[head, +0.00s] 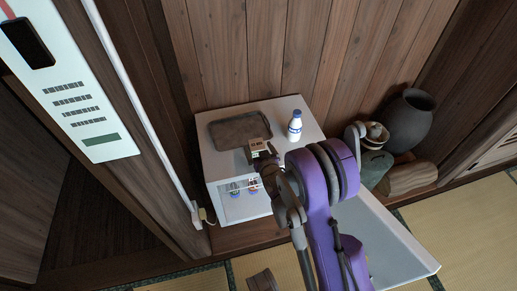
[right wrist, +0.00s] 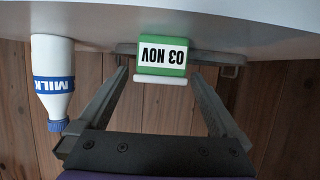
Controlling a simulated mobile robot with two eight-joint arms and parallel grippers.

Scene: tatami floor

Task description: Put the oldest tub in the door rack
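A tub (head: 257,145) sits on top of a small white fridge (head: 222,170), near its front edge. In the right wrist view the tub (right wrist: 162,55) is green, appears upside down and has a white label reading "03 NOV". My right gripper (head: 262,160) is open at the tub. In the right wrist view its fingers stand on either side of the tub, with gaps showing. Small tubs (head: 235,188) are partly visible inside the fridge; their labels are unreadable. The fridge door (head: 395,240) stands open at the right; its rack is hidden or cannot be made out. My left gripper is not in view.
A milk bottle (head: 295,126) stands on the fridge top, right of the tub; it also shows in the right wrist view (right wrist: 53,75). A dark tray (head: 230,130) lies behind the tub. A dark pot (head: 410,118) and a log (head: 410,178) stand at the right.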

